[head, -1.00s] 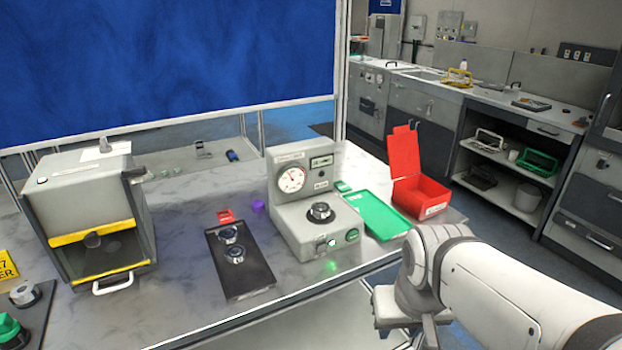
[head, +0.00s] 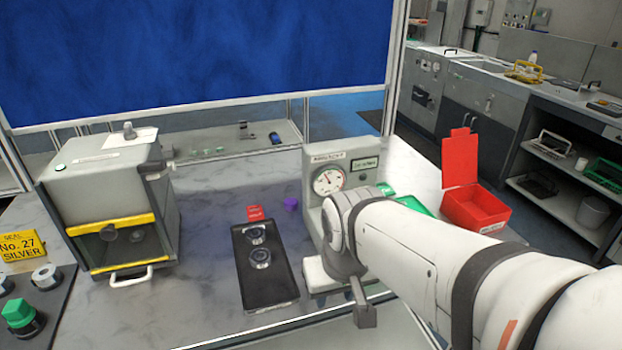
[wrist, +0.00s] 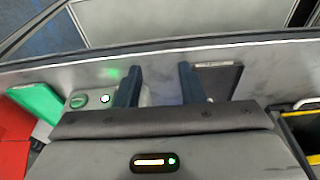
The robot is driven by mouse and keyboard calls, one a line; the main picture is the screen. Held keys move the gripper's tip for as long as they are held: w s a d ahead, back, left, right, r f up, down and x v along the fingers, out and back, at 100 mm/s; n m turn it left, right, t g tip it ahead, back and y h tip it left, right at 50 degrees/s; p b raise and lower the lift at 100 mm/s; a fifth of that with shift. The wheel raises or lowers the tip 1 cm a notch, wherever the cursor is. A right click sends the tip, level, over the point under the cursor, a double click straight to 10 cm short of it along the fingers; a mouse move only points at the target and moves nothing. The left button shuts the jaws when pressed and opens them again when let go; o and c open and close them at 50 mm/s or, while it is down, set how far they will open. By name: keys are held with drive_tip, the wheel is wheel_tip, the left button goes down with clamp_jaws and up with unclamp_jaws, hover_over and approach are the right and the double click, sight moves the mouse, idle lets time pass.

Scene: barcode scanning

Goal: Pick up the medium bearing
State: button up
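Two dark ring-shaped bearings lie on a black tray (head: 268,292) on the table: a far one (head: 256,235) and a near one (head: 260,257). I cannot tell which is the medium one. The gauge machine (head: 328,183), which held a dark round part a second ago, is now largely hidden by my arm. My gripper (wrist: 160,86) is open, with nothing visible between its fingers. In the wrist view its fingers are over the table's front edge, between the machine's green button (wrist: 78,101) and the black tray (wrist: 218,80).
A grey box with yellow edges (head: 110,225) stands left of the tray. A red open bin (head: 476,208) and a green tray (head: 414,204) are at the right. A small red piece (head: 255,213) and a purple piece (head: 291,203) lie behind the black tray.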

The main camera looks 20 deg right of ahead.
drive_tip(key=shift+o, duration=0.7)
drive_tip(key=shift+w+d, duration=0.1)
drive_tip(key=shift+w, duration=0.15)
drive_tip(key=o, duration=0.4)
drive_tip(key=shift+m+t, duration=0.5)
drive_tip(key=shift+t, duration=0.3)
drive_tip(key=w+d+r, duration=0.1)
drive_tip(key=w, duration=0.1)
drive_tip(key=w+d+r+b, duration=0.1)
drive_tip(key=w, duration=0.2)
drive_tip(key=w+d, duration=0.1)
drive_tip(key=w, duration=0.2)
drive_tip(key=shift+d+r+b, duration=0.1)
drive_tip(key=shift+r+b, duration=0.25)
drive_tip(key=shift+r, duration=0.05)
drive_tip(key=shift+o, duration=1.1)
drive_tip(key=w+d+r+t+b, duration=0.1)
drive_tip(key=w+d+r, duration=0.1)
drive_tip(key=w+d, duration=0.4)
drive_tip(key=shift+d+r+m+t+h, duration=0.3)
drive_tip(key=shift+d+r+m+h, duration=0.1)
drive_tip(key=shift+d, duration=0.25)
drive_tip(key=shift+d+x, duration=0.2)
drive_tip(key=shift+x, duration=1.1)
drive_tip(key=shift+d+x, duration=0.25)
drive_tip(key=shift+x, duration=1)
drive_tip(key=shift+d+x, duration=0.2)
drive_tip(key=shift+x, duration=1.1)
